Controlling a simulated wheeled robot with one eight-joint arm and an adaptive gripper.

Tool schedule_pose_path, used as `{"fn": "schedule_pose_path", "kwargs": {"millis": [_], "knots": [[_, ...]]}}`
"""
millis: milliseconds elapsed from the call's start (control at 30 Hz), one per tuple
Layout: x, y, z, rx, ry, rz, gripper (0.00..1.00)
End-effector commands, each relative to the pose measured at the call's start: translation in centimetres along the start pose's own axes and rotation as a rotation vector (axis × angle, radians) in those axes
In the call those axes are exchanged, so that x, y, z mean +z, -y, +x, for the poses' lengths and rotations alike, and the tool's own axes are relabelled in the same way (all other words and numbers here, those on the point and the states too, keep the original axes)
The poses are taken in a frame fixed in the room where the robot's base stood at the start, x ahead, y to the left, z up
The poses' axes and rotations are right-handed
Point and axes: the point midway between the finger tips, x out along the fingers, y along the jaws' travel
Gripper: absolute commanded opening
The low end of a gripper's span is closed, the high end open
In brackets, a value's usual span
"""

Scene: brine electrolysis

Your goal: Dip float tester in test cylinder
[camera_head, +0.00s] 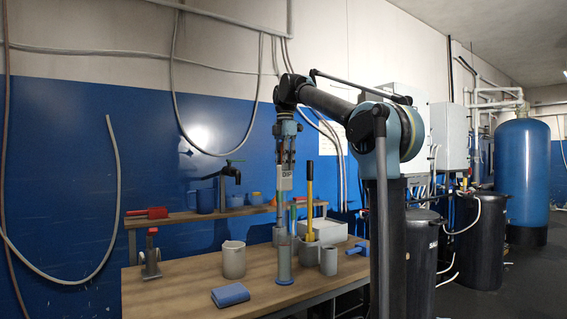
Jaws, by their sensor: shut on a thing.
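The test cylinder (284,264) looks like a tall, grey-blue tube standing upright on a small foot near the front middle of the wooden table. My gripper (286,185) points straight down above it and is shut on a slim upright thing, apparently the float tester (283,213). Its thin shaft runs down from the fingers in line with the cylinder. Its lower end is hidden, and I cannot tell from this view whether it is inside the cylinder or in front of or behind its mouth.
A pot with a yellow-handled tool (309,205) and a grey cup (329,261) stand right. A white tray (334,231) and a back shelf (178,217) lie behind.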

Motion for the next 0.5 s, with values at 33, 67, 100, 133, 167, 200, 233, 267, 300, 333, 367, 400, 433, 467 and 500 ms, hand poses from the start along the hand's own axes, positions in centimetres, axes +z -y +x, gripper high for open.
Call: {"fn": "schedule_pose_path", "kwargs": {"millis": [33,67,100,133,167,200,233,267,300,333,367,400,433,467,500], "knots": [[0.0,0.0,0.3,0.0,0.0,0.0,0.0],[0.0,0.0,0.4,0.0,0.0,0.0,0.0],[0.0,0.1,0.6,0.0,0.0,0.0,0.0],[0.0,0.1,0.8,0.0,0.0,0.0,0.0],[0.0,0.1,0.9,0.0,0.0,0.0,0.0],[0.0,0.1,1.1,0.0,0.0,0.0,0.0],[0.0,0.1,1.2,0.0,0.0,0.0,0.0],[0.0,0.0,1.4,0.0,0.0,0.0,0.0],[0.0,0.0,1.6,0.0,0.0,0.0,0.0],[0.0,0.0,1.7,0.0,0.0,0.0,0.0],[0.0,0.0,1.9,0.0,0.0,0.0,0.0],[0.0,0.0,2.0,0.0,0.0,0.0,0.0],[0.0,0.0,2.2,0.0,0.0,0.0,0.0],[0.0,0.0,2.3,0.0,0.0,0.0,0.0],[0.0,0.0,2.5,0.0,0.0,0.0,0.0]]}}
